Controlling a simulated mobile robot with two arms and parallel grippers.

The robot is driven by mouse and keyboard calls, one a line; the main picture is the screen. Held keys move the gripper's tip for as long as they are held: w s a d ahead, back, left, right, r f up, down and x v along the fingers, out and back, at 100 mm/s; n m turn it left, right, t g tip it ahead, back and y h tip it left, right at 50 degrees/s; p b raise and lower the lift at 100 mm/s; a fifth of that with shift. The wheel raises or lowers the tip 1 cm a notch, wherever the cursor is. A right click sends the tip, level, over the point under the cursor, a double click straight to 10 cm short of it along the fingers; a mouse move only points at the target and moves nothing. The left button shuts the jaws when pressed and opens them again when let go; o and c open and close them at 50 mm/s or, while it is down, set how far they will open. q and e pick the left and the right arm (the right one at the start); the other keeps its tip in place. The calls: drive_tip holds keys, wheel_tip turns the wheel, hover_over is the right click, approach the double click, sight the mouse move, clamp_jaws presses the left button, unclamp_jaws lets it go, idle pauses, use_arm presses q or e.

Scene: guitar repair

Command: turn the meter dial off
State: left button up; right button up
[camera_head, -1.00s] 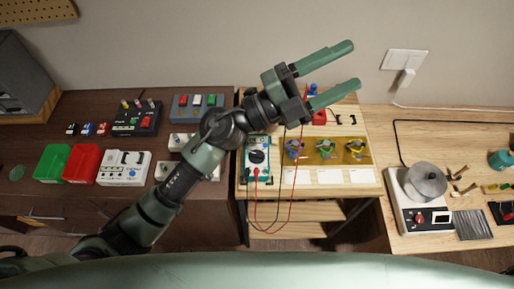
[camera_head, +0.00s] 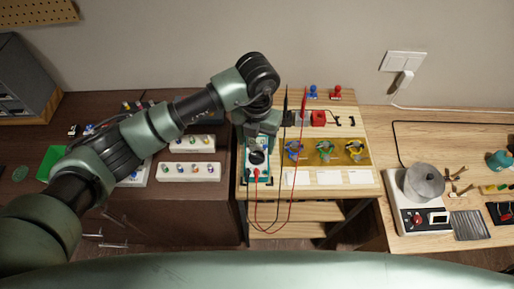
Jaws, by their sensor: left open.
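The meter (camera_head: 248,178) is a teal-edged multimeter with a white face on the light wooden bench. Its round black dial (camera_head: 257,158) shows in the middle of the face; the mark of its setting is too small to read. My left gripper (camera_head: 258,149) points down over the upper part of the meter. It is open, with its fingers close to the dial; I cannot tell whether they touch it. The gripper hides the meter's display. My right gripper is not in view.
A red lead (camera_head: 293,165) and a black lead run from the meter to upright probes beside my gripper. A yellow-brown board (camera_head: 309,158) with several coloured parts lies to the right. A white block (camera_head: 190,171) with small knobs is on the dark bench, left.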

sight(257, 155)
use_arm(q)
drive_tip(key=shift+f+p, duration=0.6)
drive_tip(key=shift+f, duration=1.85)
drive_tip(key=shift+c, duration=0.3)
clamp_jaws()
drive_tip(key=shift+f+m+b, duration=0.15)
drive_tip(key=shift+m+b, duration=0.45)
drive_tip(key=shift+b, duration=0.45)
drive_tip(key=m+b, duration=1)
drive_tip(key=b, duration=0.5)
drive_tip(key=shift+d+m+b, duration=0.1)
drive_tip(key=shift+m+b, duration=0.3)
drive_tip(key=shift+r+m+b, duration=0.2)
drive_tip(key=shift+m+b, duration=0.8)
drive_tip(key=shift+b, duration=0.1)
drive_tip(key=shift+o, duration=0.3)
unclamp_jaws()
